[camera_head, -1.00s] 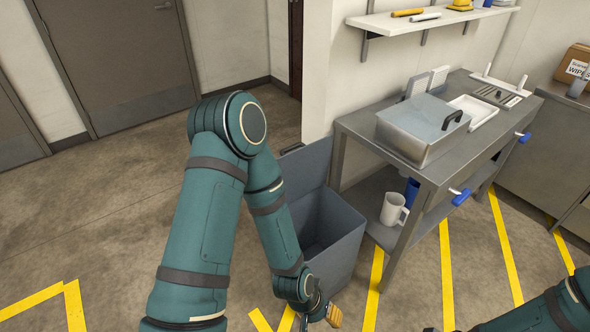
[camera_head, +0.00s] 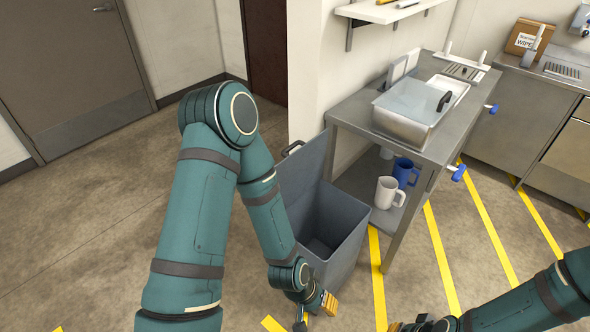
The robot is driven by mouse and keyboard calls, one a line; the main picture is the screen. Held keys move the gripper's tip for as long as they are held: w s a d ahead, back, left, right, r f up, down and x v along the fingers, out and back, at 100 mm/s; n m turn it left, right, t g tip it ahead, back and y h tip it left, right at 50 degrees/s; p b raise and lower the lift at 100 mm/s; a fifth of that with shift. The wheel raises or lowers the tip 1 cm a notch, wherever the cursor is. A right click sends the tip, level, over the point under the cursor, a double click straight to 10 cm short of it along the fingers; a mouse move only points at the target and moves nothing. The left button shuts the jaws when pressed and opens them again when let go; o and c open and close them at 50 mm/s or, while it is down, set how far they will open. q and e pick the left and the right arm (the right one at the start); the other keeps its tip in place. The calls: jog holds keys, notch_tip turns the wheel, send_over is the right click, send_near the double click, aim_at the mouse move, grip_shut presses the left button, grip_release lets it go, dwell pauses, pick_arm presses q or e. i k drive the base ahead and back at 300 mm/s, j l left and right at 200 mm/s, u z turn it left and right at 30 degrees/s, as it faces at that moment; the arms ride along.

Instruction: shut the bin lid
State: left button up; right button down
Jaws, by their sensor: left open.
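The grey bin (camera_head: 346,262) stands on the floor beside the steel table, and its inside shows dark and empty as far as I can see. Its lid (camera_head: 306,176) is open, tilted up at the back of the bin, with a dark handle (camera_head: 292,148) at its top edge. My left arm covers part of the lid and the bin's left side. My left gripper (camera_head: 315,312) is open and empty, low in front of the bin, apart from the lid. My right gripper (camera_head: 424,326) is partly cut off at the bottom edge; its fingers are unclear.
A wall corner is behind the lid. Open floor (camera_head: 80,230) lies to the left.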

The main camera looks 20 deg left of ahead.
aim_at(299, 171)
jog(key=j+z, duration=0.15)
jog(key=j, duration=0.35)
jog(key=k+j+z, duration=0.2)
jog(key=j, duration=0.25)
jog(key=j+z, duration=0.3)
jog(key=j, duration=0.7)
jog(key=j+z, duration=0.3)
jog(key=j, duration=0.7)
jog(key=i+j, duration=0.1)
jog(key=j, duration=0.3)
jog(key=i+j+z, duration=0.1)
jog(key=j, duration=0.3)
